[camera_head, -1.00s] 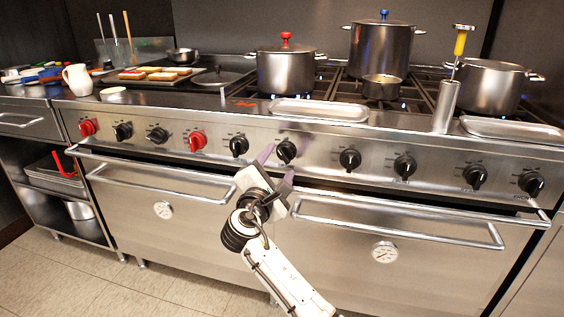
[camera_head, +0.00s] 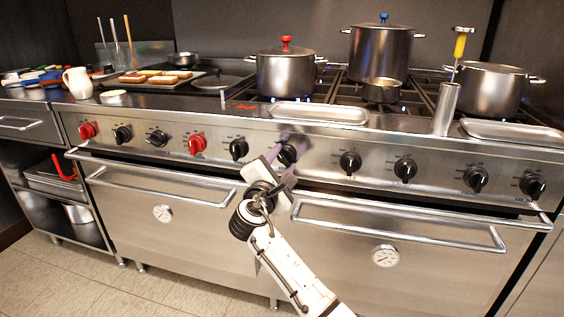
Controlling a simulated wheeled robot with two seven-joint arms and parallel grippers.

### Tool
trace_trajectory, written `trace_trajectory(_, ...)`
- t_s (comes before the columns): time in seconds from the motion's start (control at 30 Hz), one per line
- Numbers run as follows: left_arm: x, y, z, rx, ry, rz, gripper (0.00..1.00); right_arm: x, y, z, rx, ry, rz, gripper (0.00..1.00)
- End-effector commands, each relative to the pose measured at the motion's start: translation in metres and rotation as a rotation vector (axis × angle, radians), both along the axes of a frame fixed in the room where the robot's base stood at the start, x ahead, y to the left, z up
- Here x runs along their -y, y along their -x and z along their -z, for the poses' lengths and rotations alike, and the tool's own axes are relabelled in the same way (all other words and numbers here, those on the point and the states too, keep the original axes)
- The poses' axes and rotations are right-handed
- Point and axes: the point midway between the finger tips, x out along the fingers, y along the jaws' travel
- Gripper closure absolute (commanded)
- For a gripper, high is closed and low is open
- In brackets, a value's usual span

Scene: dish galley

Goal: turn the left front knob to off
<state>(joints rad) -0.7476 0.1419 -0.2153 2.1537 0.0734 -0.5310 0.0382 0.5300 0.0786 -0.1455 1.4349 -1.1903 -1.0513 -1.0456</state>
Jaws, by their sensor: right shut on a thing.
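A row of knobs runs along the stove's front panel (camera_head: 320,160). My right gripper (camera_head: 285,158) reaches up from below and is shut on a black knob (camera_head: 288,153), the one just right of the black knob (camera_head: 238,149) near the panel's middle. Its fingers partly hide the held knob, so its pointer angle cannot be told. Further right are more black knobs, the nearest of them (camera_head: 350,162) apart from the gripper. A red knob (camera_head: 196,144) is further left. My left gripper is not in view.
Oven handles (camera_head: 400,228) stick out below the panel, close to my right arm. Above the panel are a metal tray (camera_head: 318,112), a red-knobbed pot (camera_head: 286,73) and a steel cylinder (camera_head: 446,108). The floor at the lower left is clear.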

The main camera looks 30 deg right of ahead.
Motion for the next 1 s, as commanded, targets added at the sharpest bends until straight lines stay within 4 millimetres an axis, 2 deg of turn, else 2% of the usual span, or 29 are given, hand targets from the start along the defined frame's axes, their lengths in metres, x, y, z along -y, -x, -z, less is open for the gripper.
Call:
trace_trajectory(0.27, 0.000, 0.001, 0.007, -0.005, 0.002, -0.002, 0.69, 0.000, 0.000, 0.001, 0.074, -0.064, 0.001, 0.82)
trace_trajectory(0.83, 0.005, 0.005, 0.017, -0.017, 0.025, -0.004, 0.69, -0.001, 0.000, 0.002, 0.379, -0.325, 0.000, 0.82)
trace_trajectory(1.0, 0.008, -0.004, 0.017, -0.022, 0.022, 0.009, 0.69, -0.001, 0.000, 0.001, 0.434, -0.373, 0.000, 0.82)
